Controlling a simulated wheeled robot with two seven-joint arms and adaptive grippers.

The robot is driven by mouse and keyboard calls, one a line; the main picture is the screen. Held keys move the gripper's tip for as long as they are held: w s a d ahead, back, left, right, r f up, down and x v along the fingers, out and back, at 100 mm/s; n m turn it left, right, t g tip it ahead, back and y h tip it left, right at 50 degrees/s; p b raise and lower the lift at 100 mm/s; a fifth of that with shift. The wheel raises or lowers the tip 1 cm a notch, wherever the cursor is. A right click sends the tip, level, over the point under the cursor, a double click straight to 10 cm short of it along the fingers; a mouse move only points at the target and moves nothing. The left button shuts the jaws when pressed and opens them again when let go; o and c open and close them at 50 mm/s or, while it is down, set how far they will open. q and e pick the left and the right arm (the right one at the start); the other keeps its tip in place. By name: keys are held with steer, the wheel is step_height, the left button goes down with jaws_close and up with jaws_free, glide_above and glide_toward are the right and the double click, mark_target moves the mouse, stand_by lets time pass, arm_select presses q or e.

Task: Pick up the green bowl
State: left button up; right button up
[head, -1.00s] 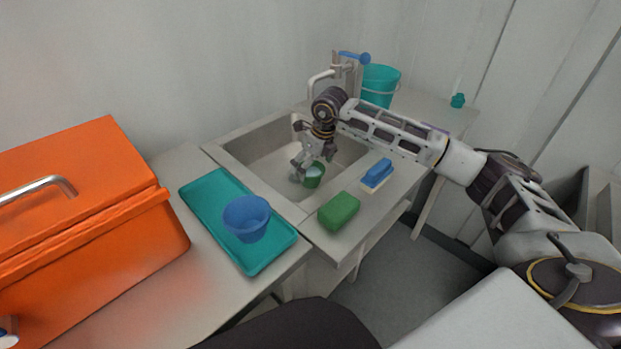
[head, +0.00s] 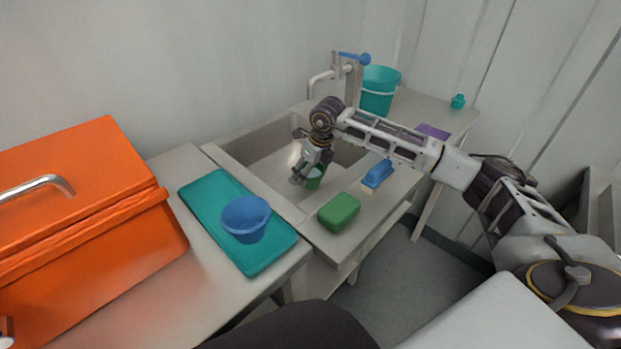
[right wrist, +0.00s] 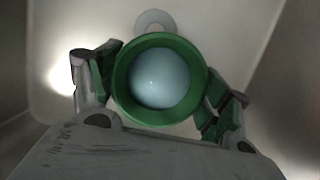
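The green bowl (head: 314,184) is low inside the sink, with a pale interior. In the right wrist view the green bowl (right wrist: 123,92) is seen from above with a pale bluish round surface inside its rim. My right gripper (head: 309,176) is at the bowl. In the right wrist view its two fingers (right wrist: 163,85) are spread on opposite sides of the rim, very near or touching it. Whether they press on the bowl, and whether it is clear of the sink floor, cannot be told.
The sink (head: 262,184) walls surround the bowl, with a faucet (head: 340,75) behind. A blue bowl (head: 245,216) sits on a teal tray (head: 268,259). A teal bucket (head: 377,92) and orange box (head: 85,230) flank the sink.

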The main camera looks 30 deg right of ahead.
steer(key=c, duration=0.6)
steer(key=shift+o, duration=0.2)
steer(key=shift+r, duration=0.1)
steer(key=shift+r, duration=0.35)
steer(key=shift+a+r, duration=0.1)
steer(key=shift+r, duration=0.15)
steer(key=a, duration=0.2)
steer(key=a+p, duration=0.1)
steer(key=a, duration=0.2)
steer(key=s+a, duration=0.1)
steer(key=a, duration=0.1)
steer(key=shift+a, duration=0.4)
arm_select(q)
step_height(320, 180, down, 6)
steer(key=s+a+p, duration=0.1)
steer(key=p, duration=0.1)
steer(key=shift+g, duration=0.4)
arm_select(e)
step_height(320, 180, up, 14)
steer(key=shift+f, duration=0.15)
arm_select(q)
steer(key=shift+a+r, duration=0.1)
